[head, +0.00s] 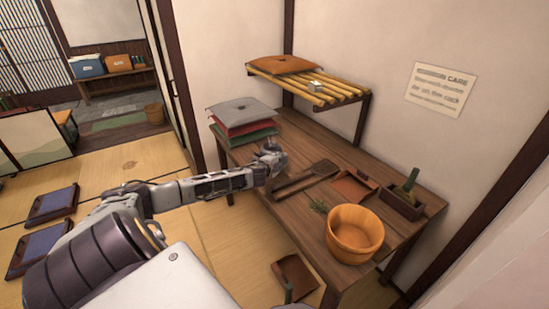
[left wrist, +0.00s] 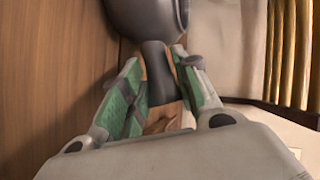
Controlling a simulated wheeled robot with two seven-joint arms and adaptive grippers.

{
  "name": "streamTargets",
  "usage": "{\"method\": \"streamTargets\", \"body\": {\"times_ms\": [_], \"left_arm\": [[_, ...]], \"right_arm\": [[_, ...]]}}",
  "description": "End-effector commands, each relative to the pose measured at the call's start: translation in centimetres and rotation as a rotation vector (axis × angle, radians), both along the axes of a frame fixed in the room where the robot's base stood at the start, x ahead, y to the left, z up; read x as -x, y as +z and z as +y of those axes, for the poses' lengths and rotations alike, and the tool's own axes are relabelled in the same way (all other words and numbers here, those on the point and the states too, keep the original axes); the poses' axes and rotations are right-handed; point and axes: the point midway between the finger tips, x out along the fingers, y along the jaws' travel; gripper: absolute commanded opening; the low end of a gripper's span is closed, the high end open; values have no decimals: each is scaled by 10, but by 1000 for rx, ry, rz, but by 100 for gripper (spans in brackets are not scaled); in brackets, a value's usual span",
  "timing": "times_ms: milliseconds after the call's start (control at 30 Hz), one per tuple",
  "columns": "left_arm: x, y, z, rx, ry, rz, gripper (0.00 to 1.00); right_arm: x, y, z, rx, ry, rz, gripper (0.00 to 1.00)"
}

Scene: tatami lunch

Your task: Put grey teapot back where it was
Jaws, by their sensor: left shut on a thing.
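My left gripper (head: 268,166) reaches in from the left over the back part of the wooden table (head: 305,222). It is shut on the grey teapot (left wrist: 148,14). In the left wrist view, the green-padded fingers (left wrist: 160,82) close around a dark handle-like part of the teapot. The teapot's rounded dark body shows at the top of that view, cut off by the edge. In the head view the teapot (head: 270,146) is small and partly hidden by the gripper. I cannot tell whether it touches the tabletop.
Stacked cushions (head: 242,112) lie left of the gripper. A slatted rack (head: 310,86) with an orange cushion (head: 283,64) hangs above.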

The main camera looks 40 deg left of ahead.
Motion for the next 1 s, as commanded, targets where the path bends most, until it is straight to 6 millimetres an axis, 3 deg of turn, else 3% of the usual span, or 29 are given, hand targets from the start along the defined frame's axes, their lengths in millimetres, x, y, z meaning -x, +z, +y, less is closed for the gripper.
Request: {"method": "streamTargets", "body": {"times_ms": [567,1000], "left_arm": [[-1,9,0,-2,0,-2,0],[-1,33,0,-2,-1,-3,0]], "right_arm": [[3,-2,-3,2,0,-5,0],[18,-16,-7,3,-3,-5,0]]}}
